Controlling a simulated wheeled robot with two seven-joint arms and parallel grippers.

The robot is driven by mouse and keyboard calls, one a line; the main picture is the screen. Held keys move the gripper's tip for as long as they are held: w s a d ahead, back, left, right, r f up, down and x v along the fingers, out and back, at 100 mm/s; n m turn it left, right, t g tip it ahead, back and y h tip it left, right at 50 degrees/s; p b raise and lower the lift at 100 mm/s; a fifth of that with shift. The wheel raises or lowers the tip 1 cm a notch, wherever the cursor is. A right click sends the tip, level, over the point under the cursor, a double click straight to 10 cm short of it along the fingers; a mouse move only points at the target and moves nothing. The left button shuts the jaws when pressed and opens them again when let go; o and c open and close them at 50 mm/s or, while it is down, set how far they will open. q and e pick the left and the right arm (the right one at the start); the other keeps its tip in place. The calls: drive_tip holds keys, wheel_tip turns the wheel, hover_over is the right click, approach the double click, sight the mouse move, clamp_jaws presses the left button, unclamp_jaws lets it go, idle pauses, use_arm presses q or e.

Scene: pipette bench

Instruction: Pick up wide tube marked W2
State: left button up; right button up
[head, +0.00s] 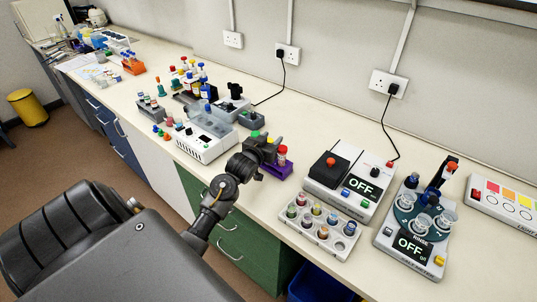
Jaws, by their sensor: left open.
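My left gripper (266,152) is over the bench, close beside a small purple rack (279,171). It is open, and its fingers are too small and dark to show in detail. A tube with a red cap (283,151) stands upright at the purple rack, just right of the gripper. Something yellow (270,140) shows behind the gripper, partly hidden by it. I cannot read a W2 marking on any tube, so I cannot tell which one is the wide tube W2. My right gripper is not in view.
Right of the purple rack are a grey device reading OFF (361,187), a white tray of several vials (318,226) and a second OFF device with a round carousel (413,246). A white box with wells (207,141) stands to the left. The bench front edge is near my arm.

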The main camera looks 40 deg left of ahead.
use_arm(q)
drive_tip(key=c, duration=0.7)
clamp_jaws()
drive_tip(key=shift+r, duration=0.1)
drive_tip(key=shift+r, duration=0.3)
wheel_tip(320, 180, up, 9)
drive_tip(key=shift+d+r+b, duration=0.1)
drive_tip(key=shift+b, duration=0.65)
